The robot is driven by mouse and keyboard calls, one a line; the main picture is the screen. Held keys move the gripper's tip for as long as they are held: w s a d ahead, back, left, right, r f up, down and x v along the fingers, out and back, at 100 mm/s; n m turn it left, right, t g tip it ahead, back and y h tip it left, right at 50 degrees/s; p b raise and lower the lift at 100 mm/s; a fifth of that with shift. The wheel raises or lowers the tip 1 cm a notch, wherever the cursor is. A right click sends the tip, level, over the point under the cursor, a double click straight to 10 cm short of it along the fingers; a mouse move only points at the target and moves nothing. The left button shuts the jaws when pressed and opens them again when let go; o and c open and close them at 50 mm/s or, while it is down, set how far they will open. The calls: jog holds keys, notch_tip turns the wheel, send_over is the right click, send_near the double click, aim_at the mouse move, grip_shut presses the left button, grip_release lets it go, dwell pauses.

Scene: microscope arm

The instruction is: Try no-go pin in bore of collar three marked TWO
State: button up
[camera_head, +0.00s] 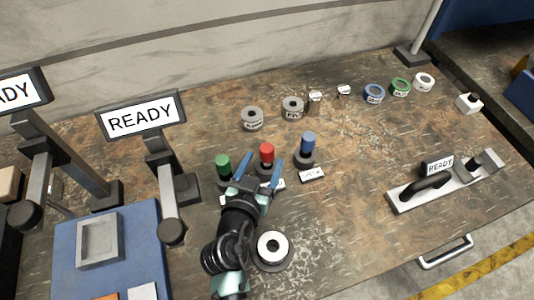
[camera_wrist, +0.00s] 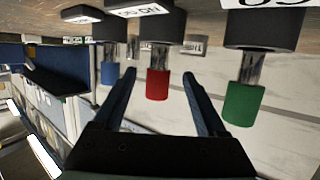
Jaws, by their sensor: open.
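A red-capped pin (camera_head: 267,151) stands upright in a dark round holder, between a green-capped pin (camera_head: 223,163) and a blue-capped pin (camera_head: 308,142). My gripper (camera_head: 261,158) is open, with its blue fingers either side of the red cap. In the wrist view the red cap (camera_wrist: 157,85) shows between the open fingertips (camera_wrist: 159,76), with a gap on each side. A label (camera_wrist: 140,10) near it looks like NO GO, upside down. A collar with a white face and dark bore (camera_head: 271,246) sits on a dark round base beside my arm. I cannot read a TWO mark.
Two grey collars (camera_head: 252,118) and blue, green and white rings (camera_head: 400,87) stand along the back. READY signs (camera_head: 141,115) on posts and a blue fixture (camera_head: 110,245) are at left. A clamp-like fixture (camera_head: 440,185) is at right.

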aim_at(270, 146)
jog(key=shift+r+p+x, duration=0.2)
jog(key=shift+p+x, duration=0.15)
jog(key=shift+x, duration=1.15)
jog(key=shift+r+p+x, duration=0.25)
jog(key=shift+p+x, duration=0.05)
jog(key=shift+x, duration=1.2)
jog(key=shift+w+d, duration=0.1)
grip_shut()
